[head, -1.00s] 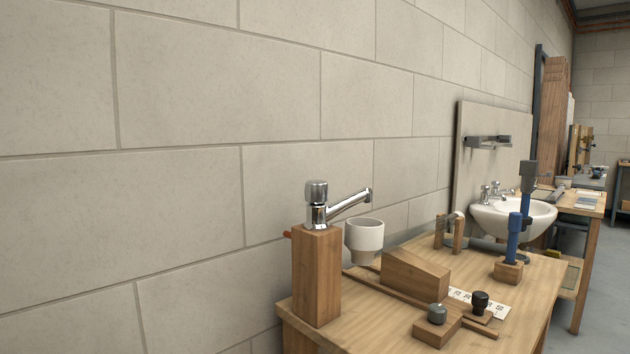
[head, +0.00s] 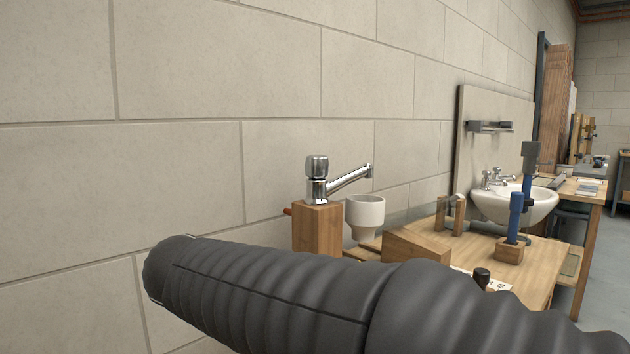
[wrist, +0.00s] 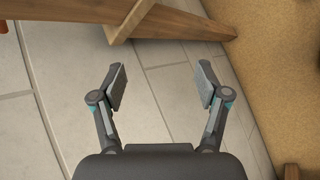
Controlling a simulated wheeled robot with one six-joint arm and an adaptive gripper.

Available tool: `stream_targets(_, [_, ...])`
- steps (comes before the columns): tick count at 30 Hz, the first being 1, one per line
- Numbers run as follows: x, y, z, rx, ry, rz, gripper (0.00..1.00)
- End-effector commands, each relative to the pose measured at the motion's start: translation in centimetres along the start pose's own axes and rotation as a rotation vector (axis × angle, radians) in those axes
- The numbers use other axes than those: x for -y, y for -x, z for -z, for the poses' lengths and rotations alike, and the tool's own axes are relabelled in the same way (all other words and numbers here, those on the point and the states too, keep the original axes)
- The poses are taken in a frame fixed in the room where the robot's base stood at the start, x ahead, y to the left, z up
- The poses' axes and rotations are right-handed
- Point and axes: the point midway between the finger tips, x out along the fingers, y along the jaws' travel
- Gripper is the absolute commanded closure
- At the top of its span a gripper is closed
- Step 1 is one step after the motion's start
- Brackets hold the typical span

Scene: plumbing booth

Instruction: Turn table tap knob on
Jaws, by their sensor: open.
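The table tap (head: 340,182) is chrome, with a round knob (head: 317,167) on top and a spout slanting up to the right. It stands on an upright wooden block (head: 317,228) at the table's left end. My arm crosses the lower part of the head view and hides the front of the table. My gripper (wrist: 162,86) shows only in the wrist view. Its two fingers are apart with nothing between them. Wooden beams and wall blocks lie beyond them. The tap is not in the wrist view, so its distance from my gripper cannot be told.
A white cup-shaped funnel (head: 364,216) is under the spout. A wooden wedge (head: 416,246) and a blue-handled tool (head: 515,216) are on the table (head: 475,245). A white washbasin (head: 514,208) stands behind. The wall is bare left of the tap.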

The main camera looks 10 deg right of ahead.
Motion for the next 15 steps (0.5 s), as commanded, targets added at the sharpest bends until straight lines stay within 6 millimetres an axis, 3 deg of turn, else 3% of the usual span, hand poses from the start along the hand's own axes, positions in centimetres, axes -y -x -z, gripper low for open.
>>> stream_targets(1, [-2.3, 0.7, 0.8, 0.046, 0.113, -0.066, 0.25])
stream_targets(5, [-8.8, 3.7, 0.3, 0.233, 0.4, -0.224, 0.25])
stream_targets(9, [-15.0, 8.0, -3.3, 0.494, 0.631, -0.307, 0.25])
stream_targets(12, [-17.2, 10.8, -6.0, 0.65, 0.752, -0.304, 0.25])
stream_targets(15, [-17.7, 11.9, -7.3, 0.747, 0.859, -0.261, 0.25])
